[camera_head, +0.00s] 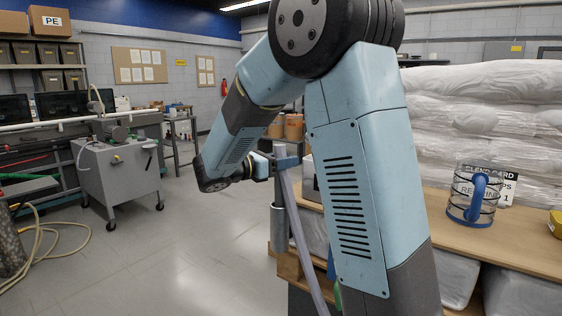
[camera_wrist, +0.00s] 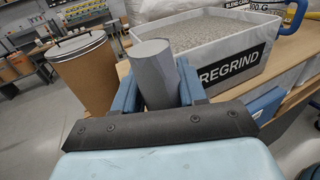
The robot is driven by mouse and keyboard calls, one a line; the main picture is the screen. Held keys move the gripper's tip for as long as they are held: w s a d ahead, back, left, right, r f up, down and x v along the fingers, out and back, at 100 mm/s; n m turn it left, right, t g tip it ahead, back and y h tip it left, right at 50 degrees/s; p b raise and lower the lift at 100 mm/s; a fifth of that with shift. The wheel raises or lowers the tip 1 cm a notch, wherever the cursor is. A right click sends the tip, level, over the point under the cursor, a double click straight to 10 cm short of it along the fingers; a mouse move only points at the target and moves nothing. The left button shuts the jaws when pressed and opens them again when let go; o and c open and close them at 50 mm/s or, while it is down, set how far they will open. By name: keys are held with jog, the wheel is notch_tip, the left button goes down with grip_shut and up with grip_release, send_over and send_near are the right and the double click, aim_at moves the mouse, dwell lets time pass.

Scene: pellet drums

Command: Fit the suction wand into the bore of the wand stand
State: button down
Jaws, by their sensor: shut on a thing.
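In the wrist view the wand's end (camera_wrist: 154,66) sits between the blue fingers of my gripper (camera_wrist: 160,92).
A REGRIND bin (camera_wrist: 232,68) and a lidded brown drum (camera_wrist: 88,78) show near my gripper. A grey wheeled cabinet (camera_head: 118,172) stands left; floor between is clear.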

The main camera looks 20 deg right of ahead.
jog(key=c, duration=0.6)
grip_release()
jog(key=v, duration=1.2)
jog(key=s+d+f+m+g+y, duration=0.1)
jog(key=s+d+m+g+y, duration=0.3)
jog(key=s+d+m+y, duration=0.6)
jog(key=s+m+t+y, duration=0.2)
jog(key=s+m, duration=0.1)
jog(key=s, duration=0.2)
jog(key=s+f+m+t+y, duration=0.1)
jog(key=s+m+y, duration=0.2)
jog(key=s+m, duration=0.1)
jog(key=s+f+m+t+y, duration=0.1)
jog(key=s+m+t+y, duration=0.1)
jog(key=s, duration=0.4)
jog(key=shift+s+a+f+m+t, duration=0.15)
jog(key=shift+s+m+t, duration=0.2)
jog(key=shift+m, duration=0.45)
